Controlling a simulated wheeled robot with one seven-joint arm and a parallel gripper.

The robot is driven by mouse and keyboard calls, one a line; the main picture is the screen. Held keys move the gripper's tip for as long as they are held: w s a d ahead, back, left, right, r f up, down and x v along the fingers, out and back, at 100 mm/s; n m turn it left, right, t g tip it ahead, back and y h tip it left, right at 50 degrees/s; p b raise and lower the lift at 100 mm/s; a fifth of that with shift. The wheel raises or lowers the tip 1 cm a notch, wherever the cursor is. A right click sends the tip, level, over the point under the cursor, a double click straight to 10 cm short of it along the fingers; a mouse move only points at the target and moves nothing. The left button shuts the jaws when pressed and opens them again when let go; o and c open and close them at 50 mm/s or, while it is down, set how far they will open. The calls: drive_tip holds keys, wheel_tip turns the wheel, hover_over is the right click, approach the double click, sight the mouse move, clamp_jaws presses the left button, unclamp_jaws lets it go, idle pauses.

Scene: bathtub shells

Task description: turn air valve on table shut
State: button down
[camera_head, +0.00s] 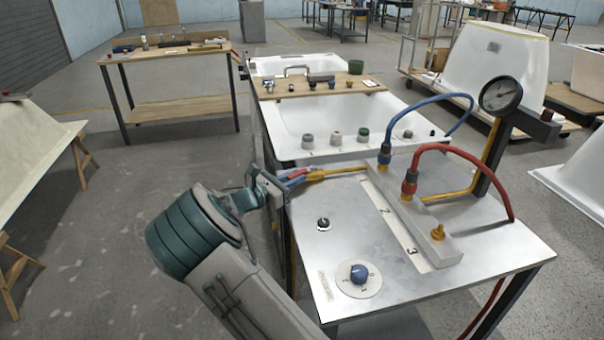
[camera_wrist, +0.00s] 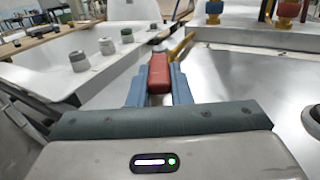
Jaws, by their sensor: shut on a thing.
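The air valve's lever appears as a yellow bar (camera_head: 338,172) running left from the far end of a grey manifold block (camera_head: 424,232) on the metal table (camera_head: 330,262). It ends in a red grip (camera_wrist: 159,73). My gripper (camera_head: 292,177) has its blue fingers closed on either side of this red grip, at the table's far left edge. In the wrist view my gripper (camera_wrist: 159,88) holds the grip between both fingers, with the yellow bar (camera_wrist: 181,46) beyond it. The valve body is not clearly visible.
A blue hose (camera_head: 430,98) and a red hose (camera_head: 462,153) rise from the manifold. A pressure gauge (camera_head: 500,95) stands on a post at right. A blue dial knob (camera_head: 359,272) and a small black knob (camera_head: 323,224) sit on the table. A white tub (camera_head: 300,112) is behind.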

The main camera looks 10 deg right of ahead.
drive_tip(key=shift+s+n+t+y, duration=0.3)
drive_tip(key=shift+n+t, duration=0.1)
drive_tip(key=shift+t, duration=0.1)
drive_tip(key=shift+d, duration=0.1)
drive_tip(key=c, duration=1.3)
unclamp_jaws()
drive_tip(key=v, duration=1.4)
drive_tip(key=shift+c, duration=0.4)
